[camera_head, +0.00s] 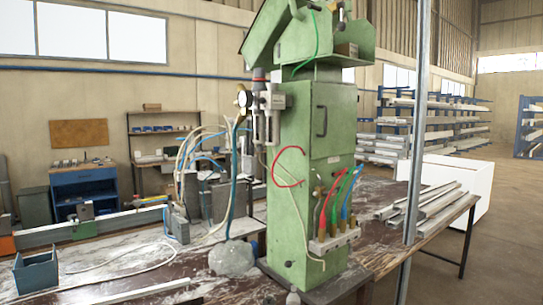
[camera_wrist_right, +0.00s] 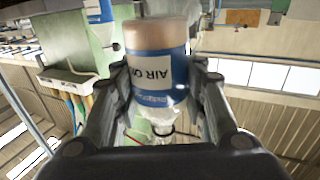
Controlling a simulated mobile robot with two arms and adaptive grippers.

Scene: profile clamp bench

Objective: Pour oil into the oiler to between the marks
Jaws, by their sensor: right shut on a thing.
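In the right wrist view my right gripper (camera_wrist_right: 165,75) is shut on the oil bottle (camera_wrist_right: 158,65), with a finger on each side. The bottle has a blue and white label reading "AIR O…", and amber shows at its picture-top end. That view is upside down, so the bottle looks about upright, its clear narrow end up. In the head view an air-service unit (camera_head: 268,105) with a round gauge (camera_head: 243,98) is fixed to the left side of the green machine (camera_head: 322,150). I cannot tell for certain which part is the oiler; no marks or level are readable. My left gripper is not in view.
Coloured hoses and a manifold (camera_head: 335,240) are on the machine's front. A grey lump (camera_head: 232,258) and a blue box (camera_head: 36,272) are on the bench (camera_head: 130,262). A metal post (camera_head: 416,140) stands right of the machine. Profiles (camera_head: 425,208) lie on the bench's right.

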